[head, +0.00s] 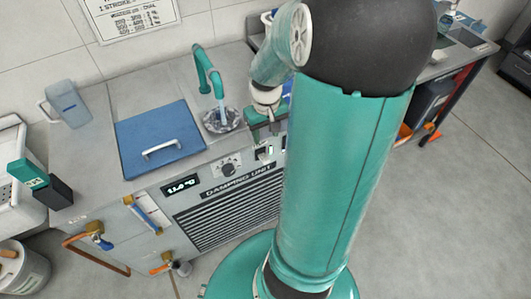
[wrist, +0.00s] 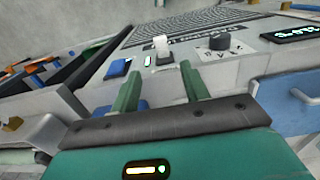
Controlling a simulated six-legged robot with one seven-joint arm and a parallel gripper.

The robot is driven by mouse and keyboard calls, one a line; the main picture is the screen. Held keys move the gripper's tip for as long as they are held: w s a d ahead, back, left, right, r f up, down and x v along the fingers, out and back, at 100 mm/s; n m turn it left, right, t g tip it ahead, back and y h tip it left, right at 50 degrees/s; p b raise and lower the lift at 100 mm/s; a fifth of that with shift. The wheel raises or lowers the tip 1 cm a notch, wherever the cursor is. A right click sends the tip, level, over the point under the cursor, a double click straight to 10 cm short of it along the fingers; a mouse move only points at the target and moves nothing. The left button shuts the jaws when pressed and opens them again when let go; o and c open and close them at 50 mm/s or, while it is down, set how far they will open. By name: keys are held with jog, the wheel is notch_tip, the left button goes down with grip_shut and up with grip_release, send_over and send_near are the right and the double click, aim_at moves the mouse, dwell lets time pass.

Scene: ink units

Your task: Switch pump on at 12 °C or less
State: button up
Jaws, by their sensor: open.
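The damping unit (head: 215,194) is a grey cabinet with a dark louvred front. Its display (head: 181,186) is lit, but I cannot read the figures surely; it also shows at the right in the wrist view (wrist: 294,34). A white switch lever (wrist: 161,44) stands on the panel between a small lit indicator (wrist: 147,61) and a black dial knob (wrist: 219,41). My gripper (wrist: 162,72) is open and empty, its two green fingers pointing at the panel, with the switch beyond and between the tips. In the head view my gripper (head: 265,130) hangs over the panel's right part.
A blue lid (head: 160,137) with a pale handle covers the basin on the worktop. A green tap (head: 208,75) runs water into a small sink (head: 221,119). A clear jug (head: 67,104) stands back left. A blue square (wrist: 117,68) lies left of the switch.

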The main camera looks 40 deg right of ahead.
aim_at(265, 159)
notch_tip(265, 159, down, 12)
jog(key=shift+a+r, duration=0.15)
jog(key=shift+r, duration=0.1)
